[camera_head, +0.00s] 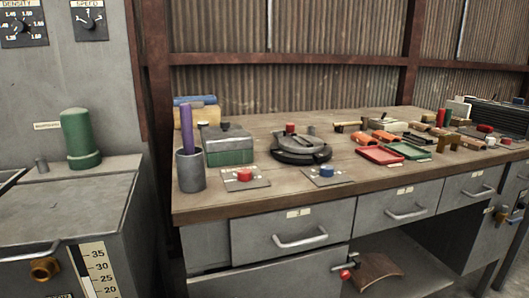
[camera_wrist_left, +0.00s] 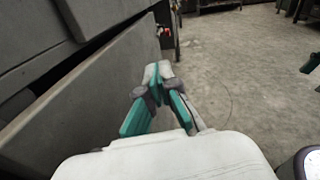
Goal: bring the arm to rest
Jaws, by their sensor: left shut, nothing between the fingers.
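My left gripper (camera_wrist_left: 159,77) shows in the left wrist view with its teal and grey fingers drawn together. It is shut and empty. It points along a grey cabinet front (camera_wrist_left: 90,95) on the left, with the concrete floor (camera_wrist_left: 235,80) on the right. I cannot tell whether the fingers touch the cabinet. Neither of my grippers shows in the head view. At the right edge of the wrist view a small teal and dark part shows, too little of it to identify.
In the head view a wooden workbench (camera_head: 330,180) carries red and blue buttons, a round dark device (camera_head: 301,148), a green box (camera_head: 228,146), a grey cup (camera_head: 190,170) and trays. A grey cabinet with a green cylinder (camera_head: 80,135) stands left. The floor right of my left gripper is open.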

